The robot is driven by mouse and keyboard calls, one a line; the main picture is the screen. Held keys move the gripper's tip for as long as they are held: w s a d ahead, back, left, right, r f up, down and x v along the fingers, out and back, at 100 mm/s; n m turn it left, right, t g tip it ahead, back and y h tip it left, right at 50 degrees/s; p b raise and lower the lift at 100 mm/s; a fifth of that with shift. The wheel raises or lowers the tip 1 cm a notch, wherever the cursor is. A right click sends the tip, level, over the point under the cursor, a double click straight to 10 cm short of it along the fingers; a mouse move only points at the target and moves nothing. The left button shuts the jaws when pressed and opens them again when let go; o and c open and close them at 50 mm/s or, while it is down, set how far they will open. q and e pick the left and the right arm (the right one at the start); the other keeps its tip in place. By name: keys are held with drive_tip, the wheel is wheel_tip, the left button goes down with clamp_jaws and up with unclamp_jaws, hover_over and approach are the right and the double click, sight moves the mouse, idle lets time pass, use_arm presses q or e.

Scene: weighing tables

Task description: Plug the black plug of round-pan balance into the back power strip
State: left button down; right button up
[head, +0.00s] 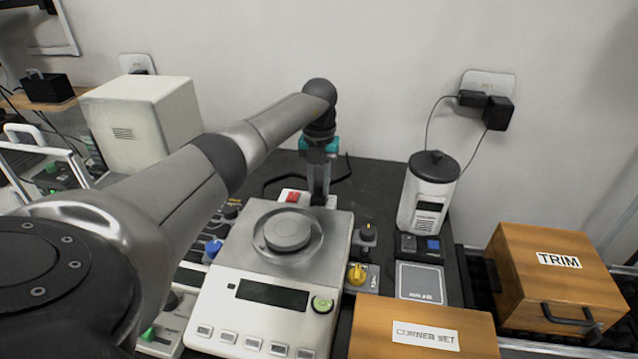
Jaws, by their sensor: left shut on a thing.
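The round-pan balance (218,289) stands in the front middle, with a round metal pan on top and a dark display. Behind it a white power strip with a red switch (292,197) shows only in part. My left gripper (320,199) points down just behind the balance, at the strip's right end. It is shut on a small black plug, mostly hidden by the fingers. I cannot tell whether the plug is seated in the strip or just above it. A black cable (347,168) curves behind the gripper. My right gripper is not in view.
A white canister with a black lid (432,190) stands right of the gripper, near a wall outlet (490,82) with black adapters. Wooden boxes marked TRIM (522,285) and CORNER SET (375,335) are at right. Small knobbed units flank the balance.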

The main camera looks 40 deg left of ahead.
use_arm(q)
drive_tip(key=shift+f+b, duration=0.35)
drive_tip(key=shift+f, duration=0.35)
drive_tip(key=c, duration=0.6)
unclamp_jaws()
